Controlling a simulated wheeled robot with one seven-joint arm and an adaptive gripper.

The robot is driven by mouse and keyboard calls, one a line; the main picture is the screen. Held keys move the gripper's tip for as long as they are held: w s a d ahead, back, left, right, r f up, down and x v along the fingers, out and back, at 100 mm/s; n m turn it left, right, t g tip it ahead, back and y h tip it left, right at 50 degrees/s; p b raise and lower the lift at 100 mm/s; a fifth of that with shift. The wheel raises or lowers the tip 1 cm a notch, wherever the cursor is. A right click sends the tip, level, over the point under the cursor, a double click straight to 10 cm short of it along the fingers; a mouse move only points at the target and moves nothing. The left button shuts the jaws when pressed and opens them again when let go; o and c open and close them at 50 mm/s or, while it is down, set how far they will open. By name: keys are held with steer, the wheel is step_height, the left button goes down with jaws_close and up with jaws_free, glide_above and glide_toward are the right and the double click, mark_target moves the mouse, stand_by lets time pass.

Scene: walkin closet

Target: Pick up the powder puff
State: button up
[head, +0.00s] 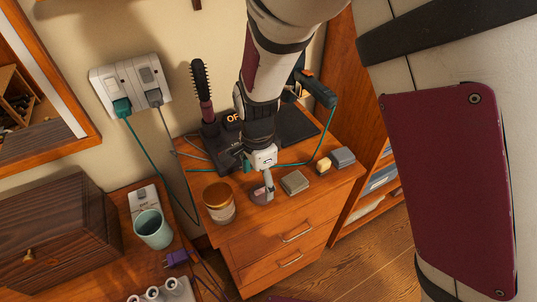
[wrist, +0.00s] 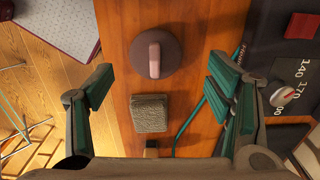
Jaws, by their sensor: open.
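A round mauve disc with a raised pinkish grip, which looks like the powder puff (wrist: 172,62), lies flat on the wooden drawer cabinet. It also shows in the head view (head: 258,198), partly covered by my gripper. My gripper (wrist: 158,72) is open and empty, pointing down over the cabinet top. In the wrist view its green-padded fingers stand left and right, with the puff between and slightly beyond them. The height left above the puff is hard to tell.
An olive square block (wrist: 149,113) lies close to the puff. A brush (head: 203,95) and cables stand behind.

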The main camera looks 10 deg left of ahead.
mark_target(262, 189)
steer(key=f, duration=0.4)
steer(key=shift+s+d+f, duration=0.2)
steer(key=shift+f, duration=0.05)
steer(key=c, duration=0.9)
steer(key=shift+c, duration=0.2)
steer(key=shift+r, duration=0.1)
